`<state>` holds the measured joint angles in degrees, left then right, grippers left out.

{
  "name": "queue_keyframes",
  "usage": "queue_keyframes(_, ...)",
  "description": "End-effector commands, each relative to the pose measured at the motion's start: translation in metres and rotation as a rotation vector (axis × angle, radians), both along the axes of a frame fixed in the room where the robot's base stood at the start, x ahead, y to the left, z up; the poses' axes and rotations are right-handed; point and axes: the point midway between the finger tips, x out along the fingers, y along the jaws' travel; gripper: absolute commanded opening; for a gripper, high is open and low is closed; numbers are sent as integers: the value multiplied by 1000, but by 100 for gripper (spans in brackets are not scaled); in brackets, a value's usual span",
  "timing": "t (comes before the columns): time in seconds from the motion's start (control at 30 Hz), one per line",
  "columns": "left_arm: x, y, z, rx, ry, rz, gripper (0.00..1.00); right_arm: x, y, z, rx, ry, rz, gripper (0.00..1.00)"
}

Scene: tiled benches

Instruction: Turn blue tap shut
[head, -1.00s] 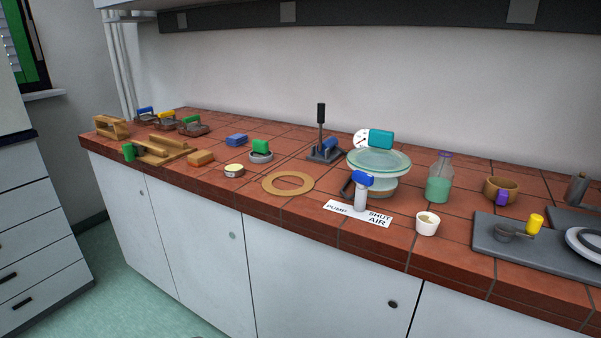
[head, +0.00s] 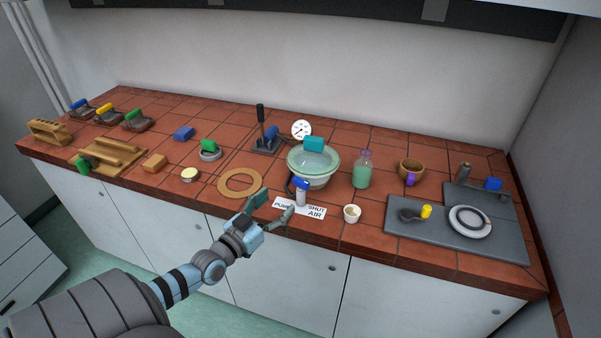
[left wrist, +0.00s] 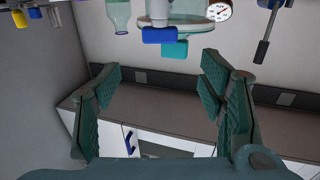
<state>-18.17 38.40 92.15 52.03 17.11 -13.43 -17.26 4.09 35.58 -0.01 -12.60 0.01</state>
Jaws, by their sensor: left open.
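The blue tap (head: 301,184) is a blue handle on a white upright stem, in front of the glass vessel. It stands by a white label (head: 316,213) reading PUMP, SHUT and AIR. I cannot tell exactly which word the handle points at. My left gripper (head: 274,206) is open and empty, in front of the tap and a little left, apart from it. In the left wrist view, which looks upside down, the blue handle (left wrist: 159,35) shows beyond the spread fingers (left wrist: 160,78). My right gripper is not in view.
The glass vessel (head: 313,163) with a teal-handled lid stands right behind the tap. A small white cup (head: 352,214) and a green-filled bottle (head: 362,170) are to the right. A tan ring (head: 240,183) lies left of the tap. A black-levered stand (head: 265,142) is behind.

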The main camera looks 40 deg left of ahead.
Motion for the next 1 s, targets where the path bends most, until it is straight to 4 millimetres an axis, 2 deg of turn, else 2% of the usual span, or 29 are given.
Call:
queue_keyframes(0.03,14,1,-7,-1,-6,1,63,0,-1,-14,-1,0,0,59)
queue_keyframes(0.2,65,3,-11,-1,-6,1,63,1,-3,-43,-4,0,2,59)
queue_keyframes(0.4,106,5,-11,-2,-1,2,63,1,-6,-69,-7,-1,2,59)
queue_keyframes(0.57,117,5,-7,0,2,0,63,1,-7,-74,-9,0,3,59)
queue_keyframes(0.8,118,6,-5,0,2,0,63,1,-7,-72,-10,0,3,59)
queue_keyframes(1.0,118,6,-5,0,3,1,31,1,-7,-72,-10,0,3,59)
